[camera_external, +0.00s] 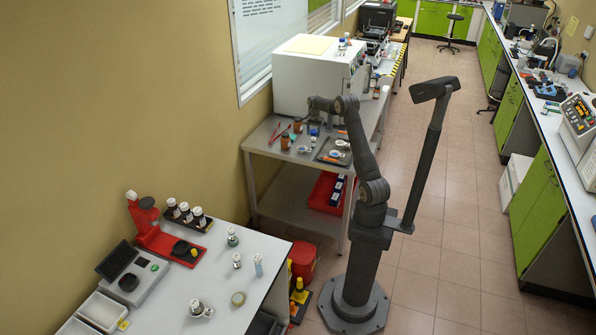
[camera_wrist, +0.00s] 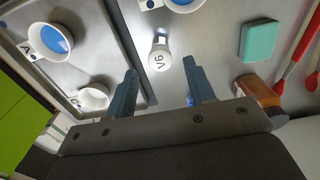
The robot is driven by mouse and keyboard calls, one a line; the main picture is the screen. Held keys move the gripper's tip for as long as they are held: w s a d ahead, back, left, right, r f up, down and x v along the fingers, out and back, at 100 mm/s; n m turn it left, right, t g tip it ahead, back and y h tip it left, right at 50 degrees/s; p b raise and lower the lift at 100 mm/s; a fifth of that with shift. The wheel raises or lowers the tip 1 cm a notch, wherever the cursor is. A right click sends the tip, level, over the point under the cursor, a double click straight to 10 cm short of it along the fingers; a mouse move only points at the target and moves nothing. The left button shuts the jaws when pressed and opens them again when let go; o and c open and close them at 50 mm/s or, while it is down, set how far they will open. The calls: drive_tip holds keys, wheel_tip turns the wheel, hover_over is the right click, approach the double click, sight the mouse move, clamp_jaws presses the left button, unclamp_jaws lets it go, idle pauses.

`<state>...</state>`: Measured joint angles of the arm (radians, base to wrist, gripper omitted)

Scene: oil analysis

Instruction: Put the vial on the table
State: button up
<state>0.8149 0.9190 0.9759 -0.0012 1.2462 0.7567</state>
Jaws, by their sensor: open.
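The vial (camera_wrist: 160,55) shows in the wrist view with a round white cap marked "V6" towards the camera. It is on the grey metal bench top, ahead of and roughly between my two blue-grey fingers. My gripper (camera_wrist: 160,68) is open, with nothing held between the fingers. In the external view my arm reaches over the bench (camera_external: 262,147) beside the white oven-like box, and the gripper and vial are too small there to make out clearly. I cannot tell the exact height gap between fingertips and vial.
A teal block (camera_wrist: 259,40), a brown bottle (camera_wrist: 257,92) and red tongs (camera_wrist: 297,47) lie to the right. A white table (camera_external: 224,275) with instruments and vials stands at front left.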

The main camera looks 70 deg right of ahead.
sight(313, 138)
drive_tip(key=shift+o, duration=0.5)
drive_tip(key=shift+r, duration=1.95)
